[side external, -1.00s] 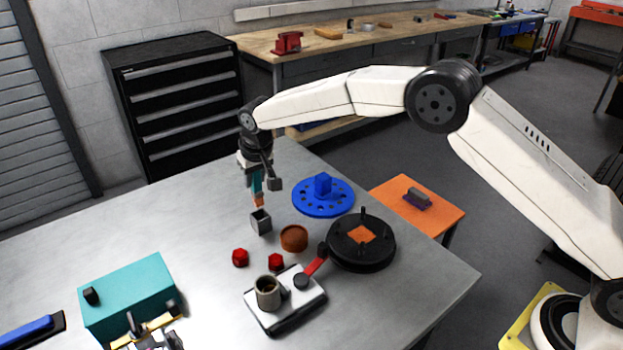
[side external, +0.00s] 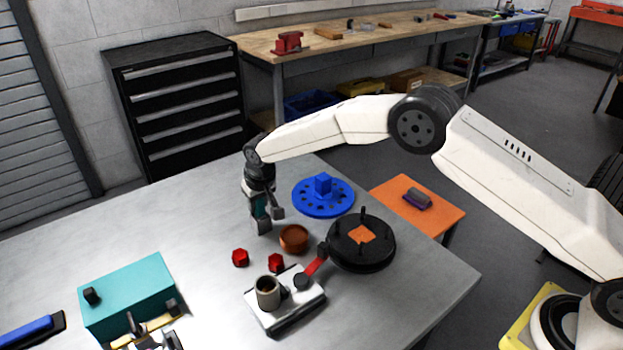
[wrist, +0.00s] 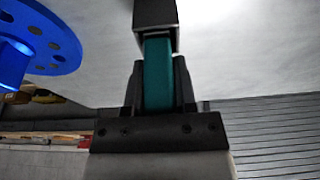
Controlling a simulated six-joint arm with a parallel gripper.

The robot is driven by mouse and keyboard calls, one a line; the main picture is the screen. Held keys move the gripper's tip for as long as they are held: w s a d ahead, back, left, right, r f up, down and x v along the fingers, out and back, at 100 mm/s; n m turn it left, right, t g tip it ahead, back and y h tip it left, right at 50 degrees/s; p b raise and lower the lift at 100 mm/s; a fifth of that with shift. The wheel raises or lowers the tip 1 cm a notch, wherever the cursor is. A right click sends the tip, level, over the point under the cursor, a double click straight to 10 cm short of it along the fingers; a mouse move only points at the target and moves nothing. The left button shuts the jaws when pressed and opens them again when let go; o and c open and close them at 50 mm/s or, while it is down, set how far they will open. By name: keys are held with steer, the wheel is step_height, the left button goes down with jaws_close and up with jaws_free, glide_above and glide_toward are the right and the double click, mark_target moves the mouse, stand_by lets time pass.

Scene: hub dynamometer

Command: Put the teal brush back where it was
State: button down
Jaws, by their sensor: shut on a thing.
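The teal brush (side external: 259,208) stands about upright over the small grey square holder (side external: 263,225), its lower end hidden inside. My gripper (side external: 265,207) is shut on the brush's teal handle, just above the holder. In the wrist view the teal handle (wrist: 158,75) sits between both fingers, and its far end goes into the mouth of the grey holder (wrist: 155,32). The orange-brown tip is out of sight. I cannot tell whether the brush rests on the holder's bottom.
A brown round bowl (side external: 294,238) is close right of the holder. Two red nuts (side external: 240,257) lie in front. A blue holed disc (side external: 323,207) and a black round fixture (side external: 361,250) stand to the right. A teal box (side external: 128,295) is front left. The table's left middle is clear.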

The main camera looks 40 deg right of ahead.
steer(key=shift+f, duration=0.2)
steer(key=shift+c, duration=2)
jaws_free()
steer(key=v, duration=1.2)
steer(key=shift+r, duration=0.15)
